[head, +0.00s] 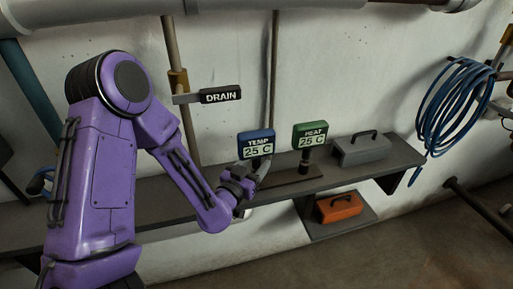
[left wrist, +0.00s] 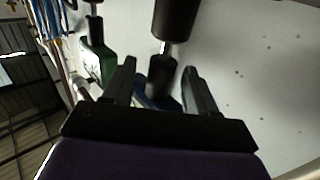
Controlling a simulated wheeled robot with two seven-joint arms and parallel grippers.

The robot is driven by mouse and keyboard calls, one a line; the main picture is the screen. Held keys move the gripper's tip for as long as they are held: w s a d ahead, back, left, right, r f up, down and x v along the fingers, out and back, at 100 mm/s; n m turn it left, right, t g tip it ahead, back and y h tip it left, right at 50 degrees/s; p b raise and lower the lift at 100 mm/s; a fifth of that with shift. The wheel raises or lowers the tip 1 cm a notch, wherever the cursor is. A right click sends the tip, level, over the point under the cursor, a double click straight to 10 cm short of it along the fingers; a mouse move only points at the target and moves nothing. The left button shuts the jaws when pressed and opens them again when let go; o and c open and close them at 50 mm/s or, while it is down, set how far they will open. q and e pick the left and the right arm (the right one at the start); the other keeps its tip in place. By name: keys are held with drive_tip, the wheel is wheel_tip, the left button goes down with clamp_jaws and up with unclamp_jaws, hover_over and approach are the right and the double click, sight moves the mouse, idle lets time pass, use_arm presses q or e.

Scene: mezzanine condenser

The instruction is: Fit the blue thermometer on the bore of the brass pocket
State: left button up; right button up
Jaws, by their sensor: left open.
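The blue thermometer (head: 256,142), marked TEMP 25 C, stands upright above the shelf. My left gripper (head: 262,168) is just below its display, open. In the left wrist view the open fingers (left wrist: 160,70) are on either side of a dark grip, with a blue part (left wrist: 150,98) beyond them. I cannot tell whether the fingers touch it. A thin metal stem and a larger dark cylinder (left wrist: 176,18) line up with the grip. I cannot make out the brass pocket or its bore for certain; a brass fitting (head: 178,80) sits on the left pipe. My right gripper is not in view.
A green thermometer (head: 309,135), marked HEAT, stands close right of the blue one. A grey toolbox (head: 361,151) is farther right on the shelf (head: 400,153). An orange toolbox (head: 339,208) sits lower. A blue hose coil (head: 455,105) hangs right.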

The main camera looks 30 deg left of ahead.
use_arm(q)
drive_tip(key=shift+w+a, duration=0.1)
drive_tip(key=shift+w, duration=0.65)
drive_tip(key=shift+s, duration=0.1)
clamp_jaws()
drive_tip(key=shift+r, duration=0.1)
